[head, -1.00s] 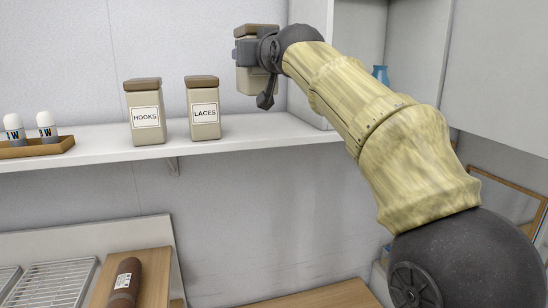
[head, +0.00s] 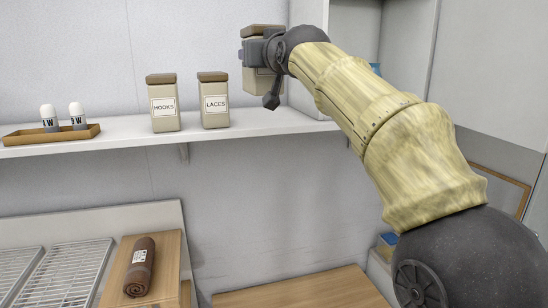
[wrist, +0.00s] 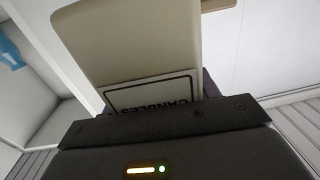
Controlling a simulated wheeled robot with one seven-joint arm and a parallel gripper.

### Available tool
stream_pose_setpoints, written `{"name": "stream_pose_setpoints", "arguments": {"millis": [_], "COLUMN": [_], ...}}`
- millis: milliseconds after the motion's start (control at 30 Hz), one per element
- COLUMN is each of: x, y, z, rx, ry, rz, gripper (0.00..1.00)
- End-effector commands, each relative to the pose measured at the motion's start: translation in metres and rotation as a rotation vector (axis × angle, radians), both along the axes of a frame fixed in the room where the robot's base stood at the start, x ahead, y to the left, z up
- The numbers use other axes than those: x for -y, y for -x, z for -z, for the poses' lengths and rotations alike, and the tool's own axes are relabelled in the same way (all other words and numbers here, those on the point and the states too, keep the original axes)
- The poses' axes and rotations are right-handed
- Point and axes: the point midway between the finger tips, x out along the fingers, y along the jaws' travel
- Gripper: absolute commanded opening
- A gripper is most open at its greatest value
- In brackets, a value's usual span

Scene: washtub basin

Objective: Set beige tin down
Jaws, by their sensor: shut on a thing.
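My gripper (head: 252,50) is shut on a beige tin (head: 262,86) with a brown lid, up at the right part of the shelf. The tin looks upright in the head view, and its base appears a little above the white shelf (head: 300,119). In the wrist view the tin (wrist: 130,45) fills the upper middle. Its framed label is upside down there and seems to read CANDLES, partly hidden by my gripper. In the head view my gripper hides much of the tin's middle.
Two similar tins, HOOKS (head: 164,105) and LACES (head: 214,100), stand on the shelf left of the held tin. A brown tray (head: 20,139) with two white-capped bottles (head: 77,116) is farther left. A cabinet wall (head: 308,95) closes the shelf's right end.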

Motion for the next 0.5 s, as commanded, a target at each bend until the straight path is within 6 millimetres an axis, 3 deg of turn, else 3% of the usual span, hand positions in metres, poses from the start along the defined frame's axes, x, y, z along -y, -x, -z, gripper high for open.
{"name": "stream_pose_setpoints", "arguments": {"millis": [500], "x": [0.007], "y": [0.004], "z": [0.037], "rx": [0.001], "ry": [0.0], "rz": [0.013], "gripper": [0.28]}}
